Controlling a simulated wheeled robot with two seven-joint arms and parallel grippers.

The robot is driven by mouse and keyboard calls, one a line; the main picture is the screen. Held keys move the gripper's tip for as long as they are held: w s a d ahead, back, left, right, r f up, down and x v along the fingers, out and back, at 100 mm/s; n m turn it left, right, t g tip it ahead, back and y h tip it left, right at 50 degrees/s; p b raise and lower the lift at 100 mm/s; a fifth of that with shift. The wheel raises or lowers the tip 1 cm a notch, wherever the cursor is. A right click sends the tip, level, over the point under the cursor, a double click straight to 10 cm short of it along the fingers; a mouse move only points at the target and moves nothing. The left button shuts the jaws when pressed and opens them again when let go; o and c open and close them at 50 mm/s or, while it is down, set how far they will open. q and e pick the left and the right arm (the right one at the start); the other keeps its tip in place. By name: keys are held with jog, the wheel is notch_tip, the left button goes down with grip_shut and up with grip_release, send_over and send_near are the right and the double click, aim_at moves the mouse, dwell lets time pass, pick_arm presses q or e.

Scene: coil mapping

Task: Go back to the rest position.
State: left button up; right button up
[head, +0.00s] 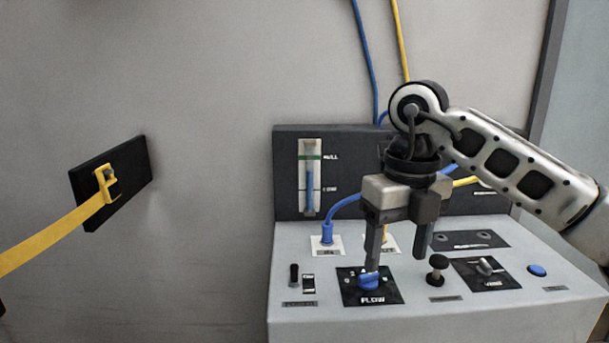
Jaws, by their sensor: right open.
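My right gripper (399,258) reaches in from the right and points down over the front panel of a grey control box (420,318). Its two fingers are apart with nothing held between them. The left finger's tip is at the blue FLOW knob (369,281) and overlaps it in the picture; I cannot tell whether they touch. The right finger hangs above the panel, left of a black knob (437,266). My left gripper does not show.
A dark upright panel (290,185) with a level gauge (310,178) stands behind the box. Blue (364,50) and yellow (401,40) hoses run up the wall. At left, a yellow strap (55,236) meets a black wall plate (130,172). Open space lies between plate and box.

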jog(key=s+a+f+n+g+y, duration=0.1)
jog(key=s+a+f+g+y, duration=0.1)
jog(key=s+a+f+y, duration=0.3)
jog(key=s+a+f+n+g+y, duration=0.1)
jog(key=a+n+g+y, duration=0.1)
jog(key=a, duration=0.6)
jog(key=s+a+r+m+g+y, duration=0.1)
jog(key=s+a+r+m+y, duration=0.5)
jog(key=y, duration=0.7)
jog(key=w+d+f+m+t+h+p, duration=0.1)
jog(key=w+d+f+m+t+h, duration=0.3)
jog(key=m+t, duration=0.8)
jog(key=w+d+f+m+t+h, duration=0.35)
jog(key=d+f+m+t, duration=0.2)
jog(key=m+t, duration=0.65)
pick_arm(q)
jog(key=shift+w+a+r, duration=0.1)
jog(key=shift+w+r, duration=0.35)
jog(key=shift+w, duration=0.25)
pick_arm(e)
jog(key=s+d+f+m+g+h, duration=0.4)
jog(key=s+d+f+m, duration=0.1)
jog(key=f, duration=0.6)
jog(key=s+d+f+m+g+h, duration=0.4)
jog(key=s+d+f+m+h, duration=0.1)
jog(key=f, duration=0.5)
jog(key=shift+s+f+m, duration=0.4)
jog(key=shift+s+m, duration=0.1)
jog(key=shift+s, duration=0.65)
